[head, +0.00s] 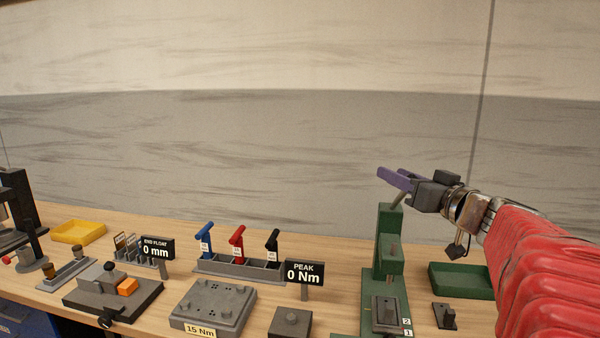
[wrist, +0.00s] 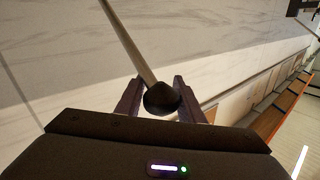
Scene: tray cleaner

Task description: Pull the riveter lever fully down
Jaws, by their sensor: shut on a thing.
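The green riveter (head: 383,230) stands upright on the bench, right of centre in the head view. Its thin lever (head: 398,198) rises from the top toward my gripper (head: 390,177). My gripper (wrist: 162,92) is shut on this knob, one finger on each side. In the head view the knob is hidden by the gripper. The lever end is raised above the riveter's top.
A green tray (head: 462,294) and a small dark block (head: 445,316) lie right of the riveter. To the left are a PEAK display (head: 304,273), a rack (head: 240,266) with blue, red and black tools, a 15 Nm plate (head: 190,322) and a yellow tray (head: 80,240).

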